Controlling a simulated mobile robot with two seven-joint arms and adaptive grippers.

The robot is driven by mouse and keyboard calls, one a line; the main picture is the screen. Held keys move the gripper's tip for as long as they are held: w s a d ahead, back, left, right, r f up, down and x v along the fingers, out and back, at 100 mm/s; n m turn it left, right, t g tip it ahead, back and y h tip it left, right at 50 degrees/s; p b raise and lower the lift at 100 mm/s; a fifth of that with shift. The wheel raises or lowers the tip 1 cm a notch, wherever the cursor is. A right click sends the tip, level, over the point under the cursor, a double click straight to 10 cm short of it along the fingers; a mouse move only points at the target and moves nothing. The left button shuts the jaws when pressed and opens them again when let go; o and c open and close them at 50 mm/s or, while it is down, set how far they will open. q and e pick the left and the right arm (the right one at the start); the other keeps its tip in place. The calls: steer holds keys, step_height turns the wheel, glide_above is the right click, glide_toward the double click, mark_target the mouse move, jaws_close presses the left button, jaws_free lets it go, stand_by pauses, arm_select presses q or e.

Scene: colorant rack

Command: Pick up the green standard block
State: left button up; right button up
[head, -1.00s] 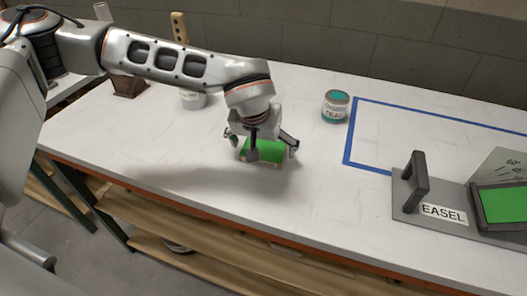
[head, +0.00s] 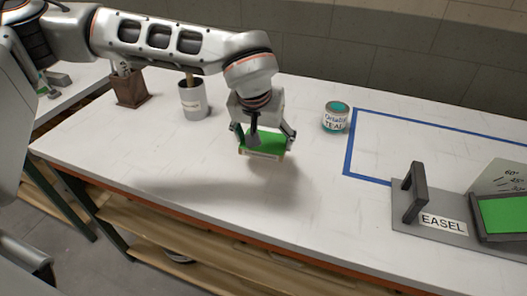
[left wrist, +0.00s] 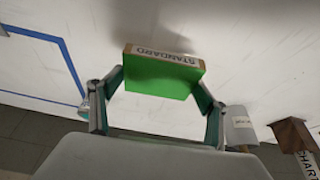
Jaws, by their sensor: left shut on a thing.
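The green standard block (head: 264,143) is a flat block with a green face and a pale edge. In the left wrist view the block (left wrist: 158,78) shows a label reading STANDARD along its edge. My left gripper (head: 263,138) is shut on it, one finger at each end, and the gripper also shows in the left wrist view (left wrist: 158,92). The block appears to be a little above the white table, with a shadow beside it. My right gripper is in neither view.
A teal paint can (head: 336,117) stands right of the block, beside a blue taped outline (head: 347,160). An easel (head: 437,222) with a green panel (head: 506,213) is at the right. A grey cup (head: 194,101) and brown holder (head: 131,89) stand back left. The front table is clear.

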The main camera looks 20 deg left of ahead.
mark_target(265, 142)
arm_select(q)
step_height(265, 142, up, 14)
steer(key=p, duration=0.1)
steer(key=shift+f, duration=0.15)
steer(key=shift+w+d, duration=0.1)
